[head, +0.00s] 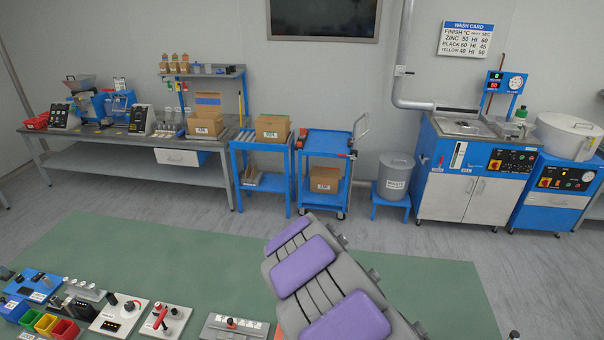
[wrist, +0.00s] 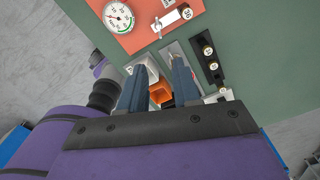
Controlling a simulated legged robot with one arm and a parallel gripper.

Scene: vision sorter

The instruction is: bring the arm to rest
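My gripper (wrist: 159,72) shows in the wrist view as two dark blue-grey fingers with a clear gap between them. It is open and nothing is held. It hangs above the green bench top (wrist: 238,70). Beyond the fingers are white and orange open bins (wrist: 160,93) and a grey plate (wrist: 180,58); I cannot tell their distance from the fingertips. In the head view my grey arm with purple pads fills the bottom middle right, and the gripper itself is out of sight there.
The wrist view shows an orange panel (wrist: 133,40) with a dial and a black strip with knobs (wrist: 208,62). In the head view, small control boxes and coloured bins (head: 46,324) line the green surface's lower left. A blue cart (head: 328,145) and washer (head: 470,190) stand behind.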

